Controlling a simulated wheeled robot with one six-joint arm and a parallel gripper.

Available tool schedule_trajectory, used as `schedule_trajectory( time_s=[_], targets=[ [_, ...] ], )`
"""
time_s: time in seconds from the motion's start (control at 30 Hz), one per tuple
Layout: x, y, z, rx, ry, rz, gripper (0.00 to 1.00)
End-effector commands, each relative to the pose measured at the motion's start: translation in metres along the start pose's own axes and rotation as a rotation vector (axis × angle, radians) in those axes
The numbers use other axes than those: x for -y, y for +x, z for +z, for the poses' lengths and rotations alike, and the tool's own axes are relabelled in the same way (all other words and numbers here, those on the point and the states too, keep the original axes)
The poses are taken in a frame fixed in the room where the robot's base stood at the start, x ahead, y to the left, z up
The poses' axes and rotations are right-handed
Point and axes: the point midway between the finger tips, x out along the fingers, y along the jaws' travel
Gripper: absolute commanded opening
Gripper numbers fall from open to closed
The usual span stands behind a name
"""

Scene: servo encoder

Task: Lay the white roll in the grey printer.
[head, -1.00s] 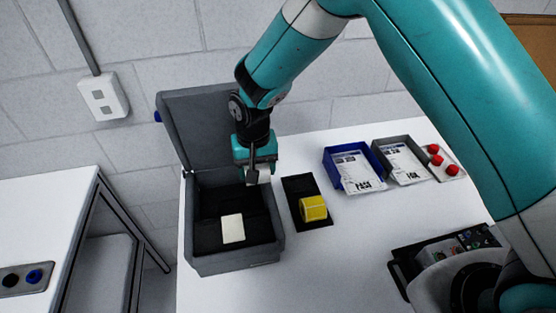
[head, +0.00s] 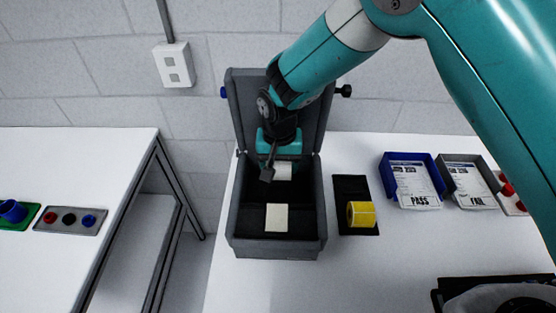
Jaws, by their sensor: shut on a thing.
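The grey printer (head: 235,215) stands on the white table with its lid (head: 240,110) raised at the back. Its dark inside is open to view, and a pale cream rectangle (head: 277,217) lies in its front part. My gripper (head: 270,173) points down over the rear part of the opening, in front of the lid. It is shut on the white roll (head: 284,172), which shows only in part beside the finger. I cannot tell whether the roll touches the printer.
A yellow roll (head: 361,214) sits on a black mat (head: 351,188) right of the printer. Farther right are a blue PASS tray (head: 393,165) and a grey FAIL tray (head: 451,168). A second table (head: 90,165) stands left, across a gap.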

Motion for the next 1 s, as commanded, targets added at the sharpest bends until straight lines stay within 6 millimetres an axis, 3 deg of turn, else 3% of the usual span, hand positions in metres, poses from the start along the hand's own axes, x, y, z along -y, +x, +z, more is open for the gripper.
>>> schedule_trajectory(
  time_s=[0.6, 1.0],
  targets=[
    [0.003, 0.069, 0.0, -0.001, -0.004, -0.001, 0.35],
    [0.003, 0.083, 0.0, -0.002, -0.004, -0.001, 0.35]
  ],
)
